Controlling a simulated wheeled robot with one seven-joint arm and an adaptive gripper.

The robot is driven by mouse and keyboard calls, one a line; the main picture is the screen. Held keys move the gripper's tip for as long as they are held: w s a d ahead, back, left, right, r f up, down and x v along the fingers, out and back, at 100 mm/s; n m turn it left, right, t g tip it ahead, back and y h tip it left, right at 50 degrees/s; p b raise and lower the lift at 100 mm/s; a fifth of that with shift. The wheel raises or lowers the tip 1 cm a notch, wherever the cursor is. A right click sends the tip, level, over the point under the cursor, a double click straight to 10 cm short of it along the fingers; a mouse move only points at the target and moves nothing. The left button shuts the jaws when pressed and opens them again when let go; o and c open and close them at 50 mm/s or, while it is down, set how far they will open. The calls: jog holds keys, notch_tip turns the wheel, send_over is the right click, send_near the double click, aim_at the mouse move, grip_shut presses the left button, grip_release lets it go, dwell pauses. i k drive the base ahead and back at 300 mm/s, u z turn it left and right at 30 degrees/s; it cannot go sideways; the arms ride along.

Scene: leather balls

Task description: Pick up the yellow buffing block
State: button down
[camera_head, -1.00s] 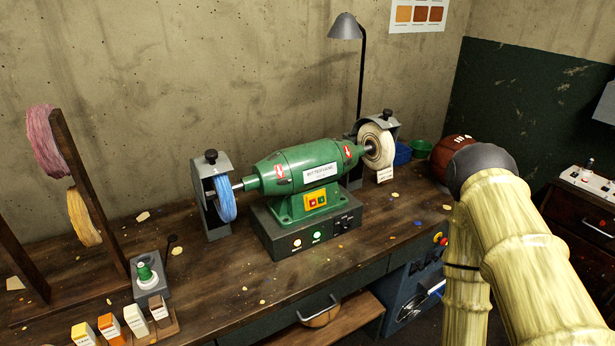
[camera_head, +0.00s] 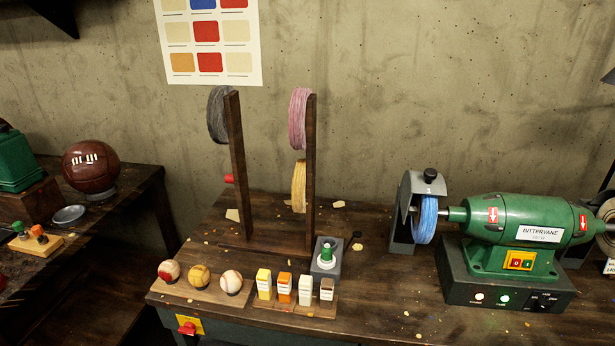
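The yellow buffing block (camera_head: 264,284) stands upright at the left end of a row of small blocks on a wooden holder (camera_head: 318,310), near the front edge of the workbench. It has a yellow top and a pale label on its front. Right beside it stands an orange block (camera_head: 284,288), then a white block (camera_head: 305,288) and a pale block with a brown top (camera_head: 327,289). My gripper and arm are not in view now.
Several balls, one of them yellow (camera_head: 200,276), sit on a board left of the blocks. A wooden wheel rack (camera_head: 236,180) rises behind. A green buffing machine (camera_head: 520,235) stands right.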

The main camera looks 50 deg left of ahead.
aim_at(263, 278)
jog(key=u, duration=1.1)
jog(key=k, duration=0.25)
jog(key=u, duration=0.55)
jog(key=i, duration=0.5)
jog(key=z, duration=1.35)
jog(key=k, duration=0.9)
jog(key=u, duration=1.5)
jog(key=i, duration=0.15)
jog(key=z, duration=0.1)
